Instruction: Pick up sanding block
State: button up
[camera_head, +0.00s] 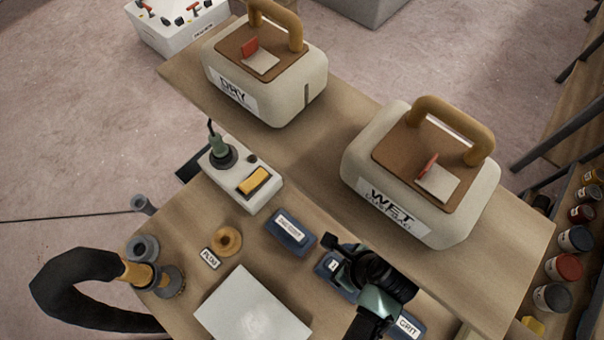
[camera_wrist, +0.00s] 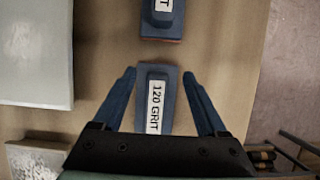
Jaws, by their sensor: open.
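Several blue sanding blocks lie on the wooden bench. In the wrist view, a blue block labelled "120 GRIT" (camera_wrist: 157,100) lies between the two fingers of my gripper (camera_wrist: 160,73). The fingers are open, one on each side with visible gaps, and its lower end is hidden by my gripper body. A second blue block (camera_wrist: 162,18) lies beyond the fingertips, cut off by the frame. In the head view, one labelled block (camera_head: 290,232) lies clear of my arm. Another block (camera_head: 333,270) and one marked "GRIT" (camera_head: 408,326) are partly hidden by my gripper.
Two large cases, DRY (camera_head: 310,95) and WET (camera_head: 455,215), stand behind the blocks. A white switch box (camera_head: 237,185), a tan knob-like piece (camera_head: 227,240) and a pale panel (camera_head: 250,308) sit nearby. A black hose (camera_head: 60,285) is at left. Cans (camera_head: 565,267) stand on a right-hand shelf.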

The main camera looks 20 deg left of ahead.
aim_at(291, 228)
jog(key=a, duration=0.2)
jog(key=w+a+p, duration=0.1)
jog(key=a, duration=0.1)
jog(key=w+a, duration=0.1)
jog(key=a, duration=0.1)
jog(key=shift+a+r+p, duration=0.15)
jog(key=shift+p, duration=0.2)
jog(key=shift+w+a, duration=0.3)
jog(key=shift+a, duration=0.5)
jog(key=a, duration=0.1)
jog(key=w+a+p, duration=0.1)
jog(key=shift+a, duration=0.4)
jog(key=shift+x, duration=1.15)
jog(key=shift+a+f, duration=0.15)
jog(key=shift+f, duration=0.3)
jog(key=shift+w+f, duration=0.1)
jog(key=shift+f, duration=0.1)
jog(key=shift+c, duration=0.3)
grip_shut()
